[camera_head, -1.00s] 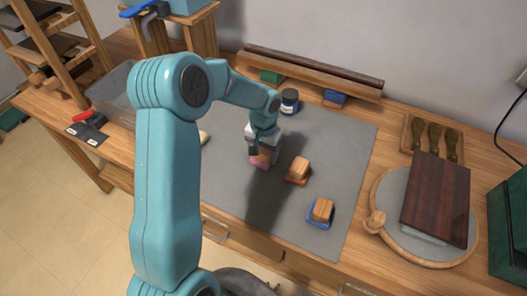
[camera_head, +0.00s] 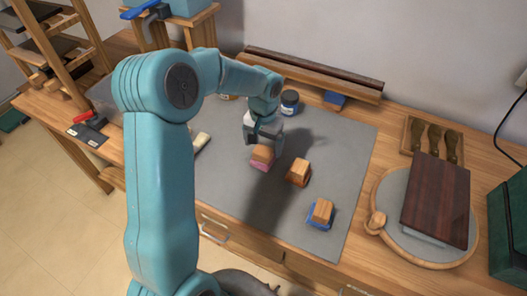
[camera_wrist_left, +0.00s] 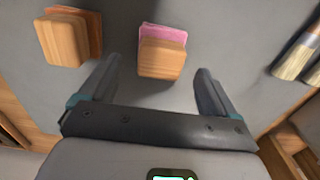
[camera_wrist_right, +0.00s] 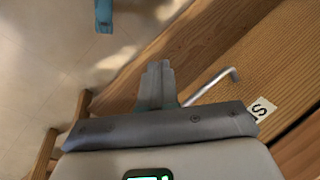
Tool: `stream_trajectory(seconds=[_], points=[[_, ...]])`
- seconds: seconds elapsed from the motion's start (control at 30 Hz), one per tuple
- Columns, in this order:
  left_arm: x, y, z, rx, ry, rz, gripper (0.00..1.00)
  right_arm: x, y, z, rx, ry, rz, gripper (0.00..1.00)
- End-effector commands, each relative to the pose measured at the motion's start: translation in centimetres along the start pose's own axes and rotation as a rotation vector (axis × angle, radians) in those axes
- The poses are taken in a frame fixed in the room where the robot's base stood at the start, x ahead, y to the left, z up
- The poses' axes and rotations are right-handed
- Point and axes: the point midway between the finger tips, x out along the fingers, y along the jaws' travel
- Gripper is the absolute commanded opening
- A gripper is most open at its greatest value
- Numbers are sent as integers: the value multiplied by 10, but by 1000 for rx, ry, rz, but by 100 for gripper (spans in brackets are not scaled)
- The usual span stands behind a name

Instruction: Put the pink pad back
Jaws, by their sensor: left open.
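The pink pad (camera_head: 259,166) sits on the grey mat under a wooden block (camera_head: 263,154), left of two similar blocks. In the left wrist view the pink pad (camera_wrist_left: 163,33) shows at the far edge of its wooden block (camera_wrist_left: 162,60). My left gripper (camera_head: 252,135) is just behind and above this block. In the left wrist view its fingers (camera_wrist_left: 155,85) are wide apart with nothing between them, and the block lies beyond them. My right gripper (camera_wrist_right: 157,80) has its fingertips together, empty, near the bench's front with a drawer handle.
An orange-pad block (camera_head: 298,172) and a blue-pad block (camera_head: 321,212) stand to the right on the mat (camera_head: 345,150). Behind are a dark jar (camera_head: 289,102) and a wooden rail (camera_head: 315,76) with a blue piece (camera_head: 334,99) at it. A pale brush-like tool (camera_head: 201,142) lies left.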

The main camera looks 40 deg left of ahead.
Motion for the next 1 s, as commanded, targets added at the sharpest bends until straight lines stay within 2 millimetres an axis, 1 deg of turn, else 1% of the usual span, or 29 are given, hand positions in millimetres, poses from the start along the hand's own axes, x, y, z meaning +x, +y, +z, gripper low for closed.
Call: stream_trajectory(seconds=[0.03,0.1,0.2,0.33,0.5,1.0], points=[[-14,0,-1,0,6,0,91,0,0,0,0,0,0,0],[-30,0,-1,1,6,0,91,0,0,0,0,0,0,0],[-49,0,0,1,5,1,91,-1,0,0,0,0,0,0],[-65,0,0,1,1,0,91,-1,0,0,0,0,0,0],[-72,0,0,0,0,0,91,-1,0,0,0,0,0,0],[-73,0,0,1,0,0,91,-2,-1,0,0,0,0,0]])
